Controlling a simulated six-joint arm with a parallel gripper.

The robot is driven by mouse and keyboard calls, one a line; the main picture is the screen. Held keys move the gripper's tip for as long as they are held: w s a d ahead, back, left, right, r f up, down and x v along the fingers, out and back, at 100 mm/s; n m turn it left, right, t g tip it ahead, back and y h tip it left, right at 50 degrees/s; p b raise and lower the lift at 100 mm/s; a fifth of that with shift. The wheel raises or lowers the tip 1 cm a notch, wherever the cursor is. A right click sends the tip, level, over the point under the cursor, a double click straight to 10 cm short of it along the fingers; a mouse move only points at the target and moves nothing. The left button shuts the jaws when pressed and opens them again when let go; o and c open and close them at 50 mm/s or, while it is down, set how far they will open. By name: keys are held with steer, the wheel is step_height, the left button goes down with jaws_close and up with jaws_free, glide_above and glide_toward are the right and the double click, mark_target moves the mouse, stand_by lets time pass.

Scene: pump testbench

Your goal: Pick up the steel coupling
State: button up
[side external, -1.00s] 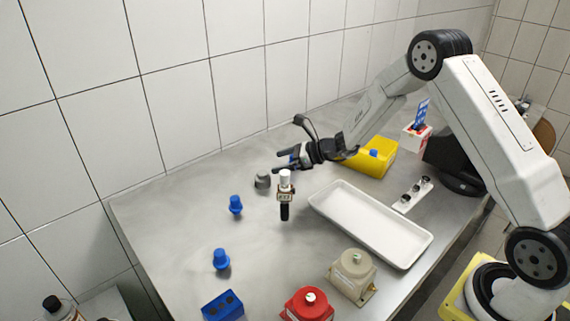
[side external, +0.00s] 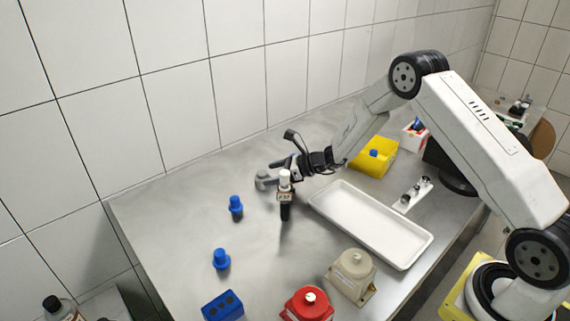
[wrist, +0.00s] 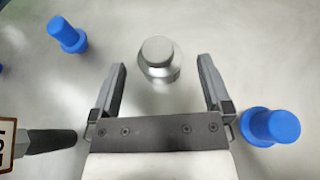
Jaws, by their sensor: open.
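The steel coupling (side external: 261,181) stands upright on the metal table, a grey stepped piece with a narrower round top. In the wrist view the coupling (wrist: 159,58) sits centred between the tips of my two fingers, with a gap on each side. My gripper (side external: 272,180) is open and low beside the coupling, with its fingers reaching toward it. In the wrist view my gripper (wrist: 162,66) holds nothing. In the side view the fingers partly cover the coupling's right side.
A blue fitting (wrist: 271,126) is just right of my right finger; another (wrist: 67,34) is upper left. A white tray (side external: 325,208) lies to the right.

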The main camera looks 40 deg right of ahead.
mark_target(258, 177)
steer(key=shift+x, duration=2.6)
steer(key=shift+f, duration=0.15)
jaws_close()
